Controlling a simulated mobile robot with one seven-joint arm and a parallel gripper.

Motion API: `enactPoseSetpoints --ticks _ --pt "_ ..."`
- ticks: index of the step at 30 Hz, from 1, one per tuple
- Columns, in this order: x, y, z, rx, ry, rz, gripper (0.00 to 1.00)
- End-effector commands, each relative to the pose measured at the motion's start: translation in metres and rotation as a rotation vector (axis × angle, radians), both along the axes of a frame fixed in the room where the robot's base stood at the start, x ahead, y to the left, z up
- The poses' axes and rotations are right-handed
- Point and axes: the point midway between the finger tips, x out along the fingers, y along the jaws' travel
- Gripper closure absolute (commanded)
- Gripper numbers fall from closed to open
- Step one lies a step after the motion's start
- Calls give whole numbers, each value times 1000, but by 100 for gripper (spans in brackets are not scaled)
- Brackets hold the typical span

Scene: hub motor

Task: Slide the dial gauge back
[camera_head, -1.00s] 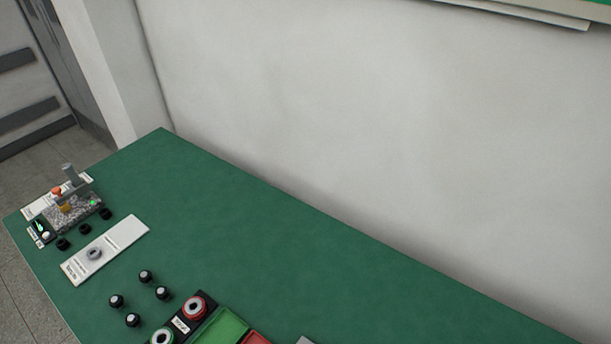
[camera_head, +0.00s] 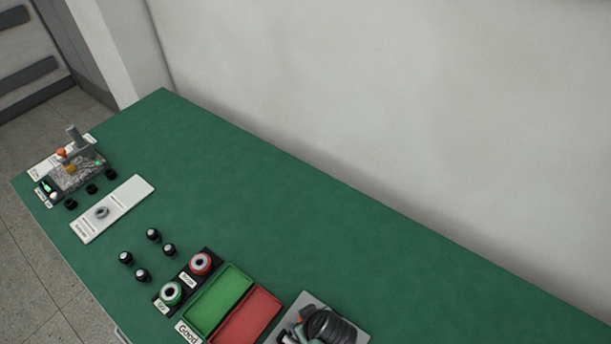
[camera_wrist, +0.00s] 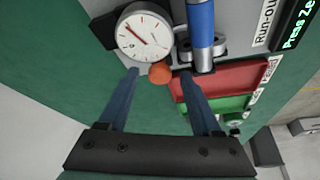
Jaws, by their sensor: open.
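The dial gauge (camera_wrist: 143,35) shows in the wrist view at the top, with a round white face and red needle. An orange ball knob (camera_wrist: 160,73) sits just below it. A blue post (camera_wrist: 201,25) stands to its right. My gripper (camera_wrist: 159,76) is open; its two fingertips appear on either side of the knob. I cannot tell whether either finger touches it. In the head view, a grey plate (camera_head: 352,322) carrying a black round part (camera_head: 330,326) is cut off at the bottom edge. The gauge cannot be clearly made out there.
A red tray (camera_head: 247,318) and a green tray (camera_head: 219,298) lie left of the plate. The mat's back is clear, along a wall.

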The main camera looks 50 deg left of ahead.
Motion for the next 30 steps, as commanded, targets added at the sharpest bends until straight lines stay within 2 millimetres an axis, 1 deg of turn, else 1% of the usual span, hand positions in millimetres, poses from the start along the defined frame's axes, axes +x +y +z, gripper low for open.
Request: enactPoseSetpoints --ticks 9,10,14,15,17,18,21,30 --pt "0 1 -2 1 -1 0 34" --pt "0 1 -2 1 -1 0 36" --pt "0 1 -2 1 -1 0 59" --pt "0 1 -2 1 -1 0 67" --pt "0 1 -2 1 -1 0 77" --pt "0 1 -2 1 -1 0 85" --pt "0 1 -2 0 -1 -1 100" --pt "0 1 -2 0 -1 -1 100"
